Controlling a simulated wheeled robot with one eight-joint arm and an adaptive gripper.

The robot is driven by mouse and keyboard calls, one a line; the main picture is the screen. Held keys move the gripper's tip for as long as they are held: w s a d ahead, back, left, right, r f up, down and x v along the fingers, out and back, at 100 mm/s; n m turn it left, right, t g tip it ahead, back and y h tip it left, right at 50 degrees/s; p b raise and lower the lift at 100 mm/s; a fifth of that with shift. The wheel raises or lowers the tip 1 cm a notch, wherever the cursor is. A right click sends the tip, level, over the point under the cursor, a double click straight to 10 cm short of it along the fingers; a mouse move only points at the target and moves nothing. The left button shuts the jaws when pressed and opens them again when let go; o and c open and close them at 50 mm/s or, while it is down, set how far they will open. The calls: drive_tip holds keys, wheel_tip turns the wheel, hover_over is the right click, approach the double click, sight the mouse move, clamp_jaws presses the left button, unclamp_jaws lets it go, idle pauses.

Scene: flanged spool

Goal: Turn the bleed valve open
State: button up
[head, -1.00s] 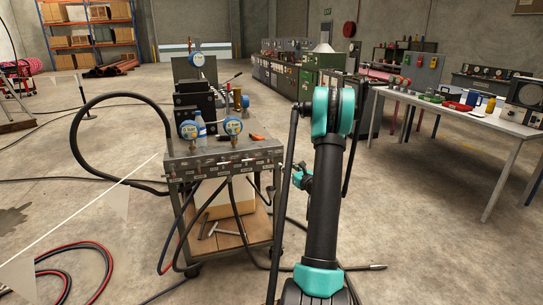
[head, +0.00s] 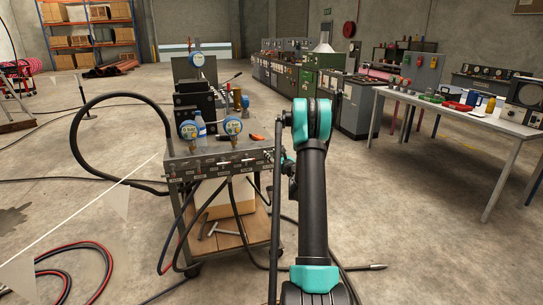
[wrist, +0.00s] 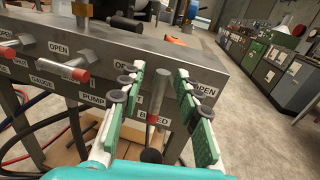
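In the wrist view my gripper (wrist: 160,73) is open, with one green finger on each side of the lever and gaps showing. In the head view my gripper (head: 283,163) is small at the bench's right end, and the lever cannot be made out.
Two other red-handled valves, one over GAUGE (wrist: 9,51) and one by PUMP (wrist: 70,60), are left of my gripper. Blue gauges (head: 232,126) and a bottle (head: 200,125) stand on the bench. Black hoses (head: 180,220) hang below.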

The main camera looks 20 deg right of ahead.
drive_tip(key=shift+c, duration=0.6)
clamp_jaws()
drive_tip(key=shift+a+f+n+g+h, duration=0.3)
drive_tip(key=shift+n+h, duration=0.25)
drive_tip(key=shift+n, duration=2.1)
drive_tip(key=shift+a+f+n+g+h, duration=0.35)
drive_tip(key=shift+n+h, duration=0.25)
drive_tip(key=shift+n, duration=2)
drive_tip(key=shift+a+f+n+g+h, duration=0.3)
drive_tip(key=shift+n+h, duration=0.25)
drive_tip(key=shift+n, duration=2.1)
